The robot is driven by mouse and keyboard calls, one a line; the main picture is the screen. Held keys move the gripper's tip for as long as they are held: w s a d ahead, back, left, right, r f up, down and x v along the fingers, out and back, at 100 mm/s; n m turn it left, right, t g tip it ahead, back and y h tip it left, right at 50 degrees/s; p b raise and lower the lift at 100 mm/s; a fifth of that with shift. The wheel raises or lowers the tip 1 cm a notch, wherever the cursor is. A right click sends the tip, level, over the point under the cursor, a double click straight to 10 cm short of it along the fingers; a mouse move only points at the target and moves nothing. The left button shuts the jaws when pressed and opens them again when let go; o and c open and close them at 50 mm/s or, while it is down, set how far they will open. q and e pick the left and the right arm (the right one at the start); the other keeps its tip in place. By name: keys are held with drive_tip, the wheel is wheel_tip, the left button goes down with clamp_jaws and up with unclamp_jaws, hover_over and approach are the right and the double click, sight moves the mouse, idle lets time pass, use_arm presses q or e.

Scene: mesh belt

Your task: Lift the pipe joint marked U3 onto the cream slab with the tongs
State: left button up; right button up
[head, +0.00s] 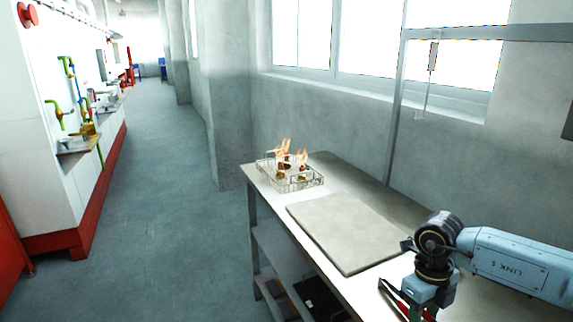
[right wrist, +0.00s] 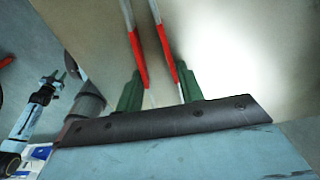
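A wire basket (head: 312,183) stands at the far end of the table and holds small dark and brass-coloured pieces with orange, flame-like shapes above them. Their marks are too small to read, so I cannot tell which is U3. The cream slab (head: 345,235) lies flat and bare in front of the basket. The red-handled tongs (head: 397,294) are at my right gripper (head: 420,312), near the slab's front right. In the right wrist view, the tongs' two red handles (right wrist: 166,50) run between the green fingers; whether these grip them is unclear.
The table (head: 335,290) has a window wall along its right side and a lower shelf with dark items. A grey metal frame (head: 397,100) rises behind it. A white and red bench with coloured taps (head: 60,115) stands left, across open floor.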

drive_tip(key=shift+r, duration=0.3)
wheel_tip(320, 180, up, 12)
drive_tip(key=p, duration=0.8)
drive_tip(key=shift+f, duration=0.25)
